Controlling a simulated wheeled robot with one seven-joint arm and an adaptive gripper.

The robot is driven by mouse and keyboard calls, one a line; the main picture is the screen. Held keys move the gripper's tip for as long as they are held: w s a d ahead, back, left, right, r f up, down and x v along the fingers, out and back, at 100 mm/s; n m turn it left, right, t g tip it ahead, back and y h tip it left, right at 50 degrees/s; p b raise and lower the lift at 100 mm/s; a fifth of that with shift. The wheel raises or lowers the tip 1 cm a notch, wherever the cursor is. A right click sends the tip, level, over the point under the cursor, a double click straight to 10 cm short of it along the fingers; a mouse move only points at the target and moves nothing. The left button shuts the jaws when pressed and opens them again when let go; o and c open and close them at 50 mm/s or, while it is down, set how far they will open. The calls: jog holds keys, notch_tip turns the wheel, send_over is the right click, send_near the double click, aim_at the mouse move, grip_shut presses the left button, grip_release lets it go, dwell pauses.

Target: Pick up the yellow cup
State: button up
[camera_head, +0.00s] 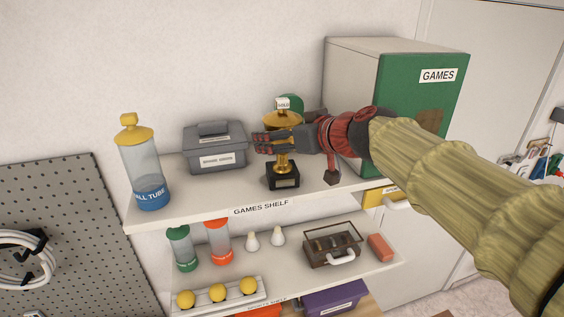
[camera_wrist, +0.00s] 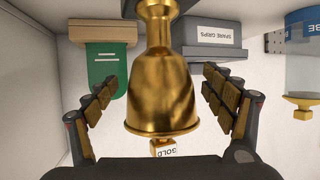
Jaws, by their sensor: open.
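The yellow cup is a shiny gold trophy (camera_head: 283,121) standing upright on a black base (camera_head: 283,179) on the upper shelf. A small tag reading "GOLD" (camera_head: 282,103) is at its top. My gripper (camera_head: 266,143) is at the trophy's body, in front of part of it in the head view. In the wrist view, which is upside down, the gold cup (camera_wrist: 160,90) lies between the spread fingers of my gripper (camera_wrist: 160,80). A gap shows on both sides of it. The fingers are open and do not visibly touch it.
A grey "SPARE GRIPS" box (camera_head: 214,150) and a clear tube with a yellow lid (camera_head: 141,165) stand left on the upper shelf (camera_head: 225,203). A green "GAMES" cabinet (camera_head: 400,85) stands right. A green object (camera_wrist: 103,68) is behind the trophy. A lower shelf holds several small items.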

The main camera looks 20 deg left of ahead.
jog(key=shift+s, duration=0.1)
jog(key=shift+c, duration=0.3)
jog(key=shift+c, duration=1.2)
jog(key=c, duration=1.9)
jog(key=shift+r, duration=0.2)
